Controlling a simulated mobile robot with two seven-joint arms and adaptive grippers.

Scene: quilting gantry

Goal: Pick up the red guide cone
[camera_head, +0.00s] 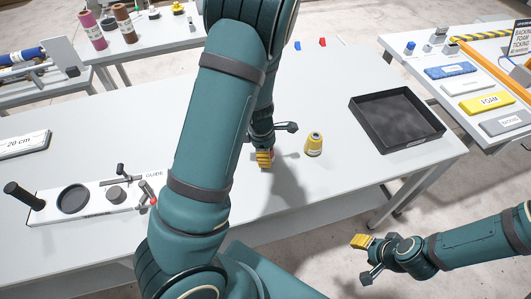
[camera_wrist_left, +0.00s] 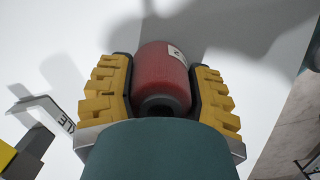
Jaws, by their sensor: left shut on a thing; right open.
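The red guide cone (camera_wrist_left: 163,75), with a white label on its side, sits between the yellow ridged fingers of my left gripper (camera_wrist_left: 162,95), which is shut on it. In the head view my left gripper (camera_head: 264,157) is over the white table, and the arm and fingers hide the cone. I cannot tell whether the cone touches the table. A yellow cone (camera_head: 314,145) stands upright just right of my left gripper. My right gripper (camera_head: 362,258) is open and empty, in front of the table's front edge.
A black tray (camera_head: 368,122) lies on the table at right. A white guide board (camera_head: 95,209) with a dark round recess and metal parts is at left. Small blue and red pieces (camera_head: 323,42) lie at the back. The table between yellow cone and tray is clear.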

